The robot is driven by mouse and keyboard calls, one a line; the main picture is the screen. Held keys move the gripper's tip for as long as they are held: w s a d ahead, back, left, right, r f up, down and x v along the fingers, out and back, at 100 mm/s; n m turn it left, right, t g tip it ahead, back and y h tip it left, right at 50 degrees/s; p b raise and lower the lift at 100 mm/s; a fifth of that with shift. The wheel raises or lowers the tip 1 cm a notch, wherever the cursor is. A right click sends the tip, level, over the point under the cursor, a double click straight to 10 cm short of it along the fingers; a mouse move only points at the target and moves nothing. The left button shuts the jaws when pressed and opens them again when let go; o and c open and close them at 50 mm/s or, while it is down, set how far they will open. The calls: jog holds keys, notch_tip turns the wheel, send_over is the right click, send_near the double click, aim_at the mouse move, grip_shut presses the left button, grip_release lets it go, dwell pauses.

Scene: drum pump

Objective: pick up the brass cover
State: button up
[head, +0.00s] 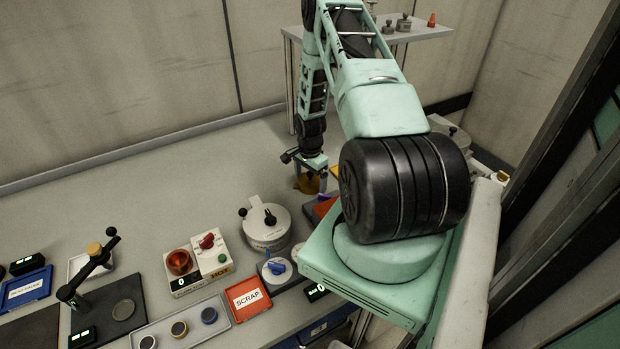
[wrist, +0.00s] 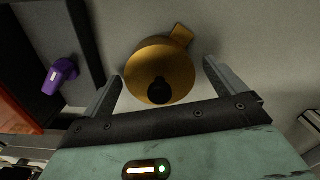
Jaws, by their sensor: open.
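The brass cover (wrist: 150,65) is a round golden-yellow piece with a black knob and a small tab at its upper right in the wrist view. In the head view the brass cover (head: 309,184) shows below my arm's end, partly hidden by the gripper. My gripper (wrist: 158,75) is open. Its two fingers reach to either side of the cover in the picture, with a gap on each side. In the head view my gripper (head: 308,165) is over the cover. I cannot tell how far above the cover the fingertips are.
A purple-handled thing (wrist: 60,75) lies on a dark surface left of the cover. A red SCRAP tray (head: 248,298), a white pot (head: 266,224) and a control box (head: 197,263) stand on the bench nearer the front. The bench behind and left of the cover is clear.

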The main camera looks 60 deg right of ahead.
jog(key=shift+f, duration=0.25)
jog(key=c, duration=1.2)
jog(key=shift+r, duration=0.1)
notch_tip(320, 180, up, 9)
jog(key=b, duration=0.3)
jog(key=shift+r+b, duration=0.1)
jog(key=shift+b, duration=0.2)
notch_tip(320, 180, up, 4)
jog(key=shift+f+p, duration=0.15)
jog(key=shift+p, duration=0.9)
